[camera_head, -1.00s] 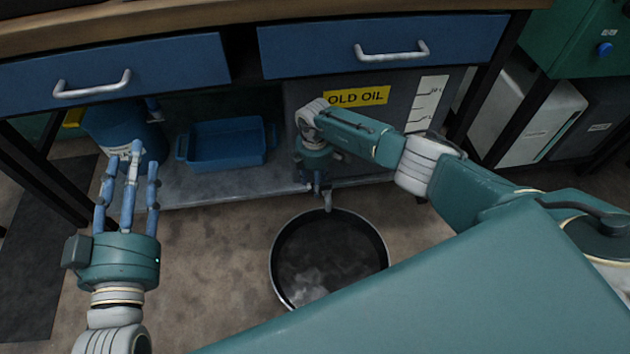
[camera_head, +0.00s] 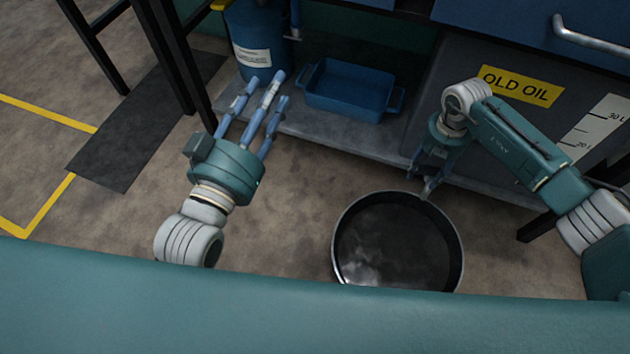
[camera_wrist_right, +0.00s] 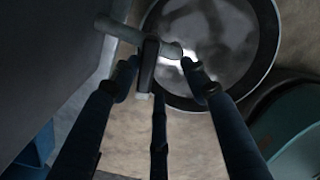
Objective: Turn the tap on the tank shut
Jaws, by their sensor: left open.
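The grey tank (camera_head: 585,85) with a yellow OLD OIL label stands under the bench at the right. Its tap (camera_wrist_right: 122,30) is a pale metal pipe in the right wrist view, with a dark lever (camera_wrist_right: 149,66) across it. My right gripper (camera_head: 425,178) is at the tap, low on the tank's front. In the wrist view its fingers (camera_wrist_right: 162,72) are apart, with the lever between them, close to the left finger. A gap shows to the right finger; contact is unclear. My left gripper (camera_head: 262,98) is open and empty, in front of the blue drum.
A round black pan (camera_head: 341,262) with dark, shiny contents stands on the floor below the tap. A blue tray (camera_head: 345,98) and a blue drum (camera_head: 250,40) stand on the low shelf (camera_head: 320,128).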

